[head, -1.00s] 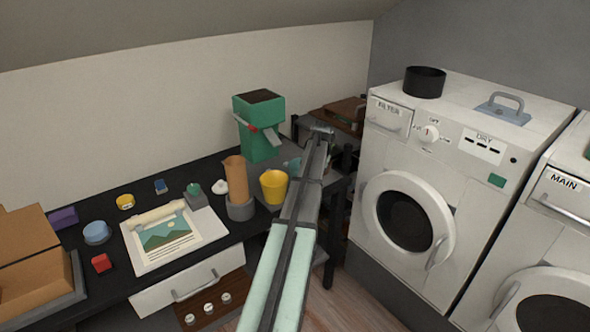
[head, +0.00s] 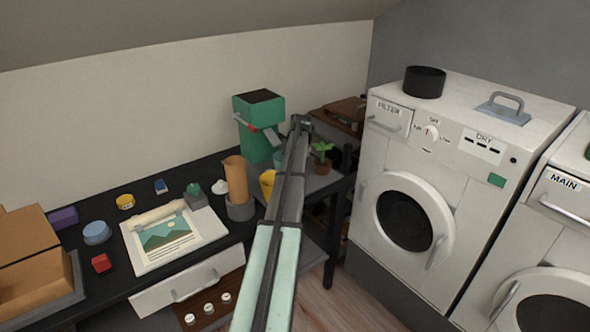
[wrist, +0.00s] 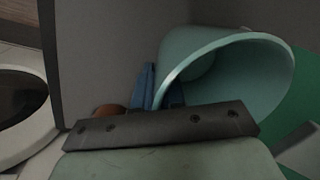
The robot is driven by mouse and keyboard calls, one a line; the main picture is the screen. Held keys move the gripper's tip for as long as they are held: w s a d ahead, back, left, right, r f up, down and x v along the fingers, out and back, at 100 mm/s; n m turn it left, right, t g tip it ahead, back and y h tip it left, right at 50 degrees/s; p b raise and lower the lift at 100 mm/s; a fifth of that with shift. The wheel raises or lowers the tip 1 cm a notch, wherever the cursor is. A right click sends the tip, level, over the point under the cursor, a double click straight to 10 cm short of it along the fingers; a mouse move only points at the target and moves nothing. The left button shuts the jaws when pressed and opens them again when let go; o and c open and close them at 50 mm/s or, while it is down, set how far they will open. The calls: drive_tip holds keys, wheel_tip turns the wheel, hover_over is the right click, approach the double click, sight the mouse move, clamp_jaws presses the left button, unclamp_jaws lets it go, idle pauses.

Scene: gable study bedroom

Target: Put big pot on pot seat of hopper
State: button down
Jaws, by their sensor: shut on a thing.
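The big pot, a teal one, fills much of the wrist view (wrist: 225,75), its open mouth toward the camera and tilted in that picture. My gripper (wrist: 161,92) is shut on its rim, with blue fingers partly hidden by the wrist bracket. In the head view only a small piece of the pot (head: 278,157) shows beside my arm, and my fingers are hidden.
A yellow pot (head: 267,180) is partly behind my arm. An orange-brown cylinder (head: 236,180) stands left of it. A potted plant (head: 321,157) stands right of my arm. A picture sheet (head: 170,238) lies on the desk. A dryer (head: 440,170) stands at right.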

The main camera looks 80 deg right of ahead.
drive_tip(key=shift+f, duration=0.2)
drive_tip(key=c, duration=1.2)
unclamp_jaws()
drive_tip(key=r, duration=0.4)
drive_tip(key=s+r, duration=0.1)
drive_tip(key=r, duration=0.7)
drive_tip(key=shift+s+a+r, duration=0.1)
drive_tip(key=shift+s+a, duration=0.1)
drive_tip(key=shift+s, duration=0.1)
